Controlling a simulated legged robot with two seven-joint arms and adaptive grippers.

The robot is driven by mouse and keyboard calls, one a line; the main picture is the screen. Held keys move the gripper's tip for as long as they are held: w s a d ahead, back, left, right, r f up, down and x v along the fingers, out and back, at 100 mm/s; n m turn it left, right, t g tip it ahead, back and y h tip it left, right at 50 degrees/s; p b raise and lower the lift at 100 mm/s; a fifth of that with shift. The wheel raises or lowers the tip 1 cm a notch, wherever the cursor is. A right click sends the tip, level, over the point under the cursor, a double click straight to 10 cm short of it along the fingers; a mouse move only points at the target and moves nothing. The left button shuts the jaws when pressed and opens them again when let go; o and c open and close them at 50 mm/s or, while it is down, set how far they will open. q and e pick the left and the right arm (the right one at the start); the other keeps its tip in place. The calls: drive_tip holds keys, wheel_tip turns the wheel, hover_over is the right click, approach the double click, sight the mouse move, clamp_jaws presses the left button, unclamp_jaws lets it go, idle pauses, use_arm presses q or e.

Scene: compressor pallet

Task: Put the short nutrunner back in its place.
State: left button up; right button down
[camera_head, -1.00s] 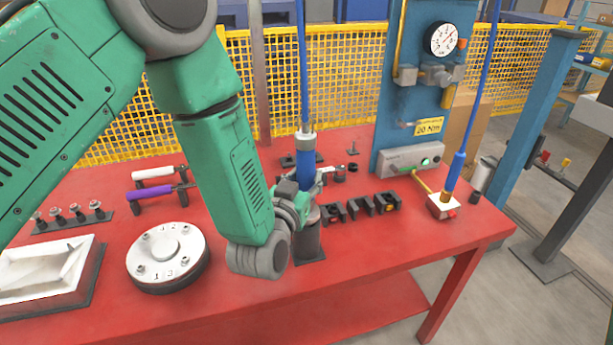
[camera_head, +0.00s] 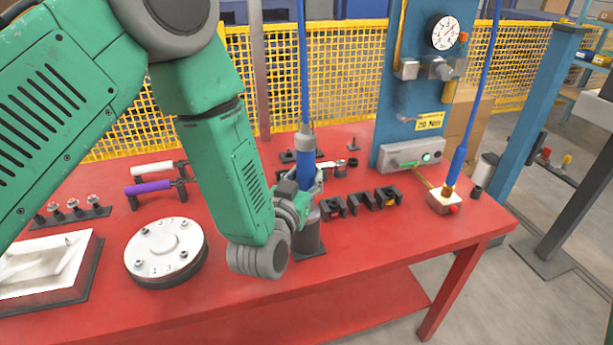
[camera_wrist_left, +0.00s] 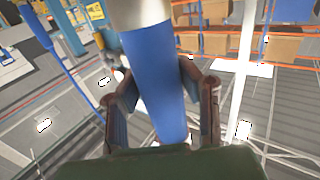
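The short nutrunner, with a blue body (camera_head: 304,168) and a grey collar on top, stands upright on a blue line. Its lower end is at a dark grey cup-like holder (camera_head: 307,235) on the red table; my gripper partly hides how deep it sits. My left gripper (camera_head: 307,186) is around the blue body from the side. In the left wrist view the blue body (camera_wrist_left: 155,75) fills the space between the fingers (camera_wrist_left: 158,85), whose tips appear to touch it. My right gripper is in neither view.
Black fork-like blocks (camera_head: 362,203) stand right of the holder. A round flanged plate (camera_head: 165,250), a white tray (camera_head: 45,268) and a purple-handled tool (camera_head: 148,187) lie left. The table's front right is clear.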

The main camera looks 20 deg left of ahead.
use_arm(q)
drive_tip(key=shift+o, duration=1.1)
drive_tip(key=shift+r, duration=0.1)
drive_tip(key=shift+s+f, duration=0.2)
drive_tip(key=shift+s, duration=0.05)
drive_tip(key=s, duration=1.1)
drive_tip(key=shift+s+a+r, duration=0.15)
drive_tip(key=shift+s+r, duration=0.1)
drive_tip(key=shift+f, duration=0.1)
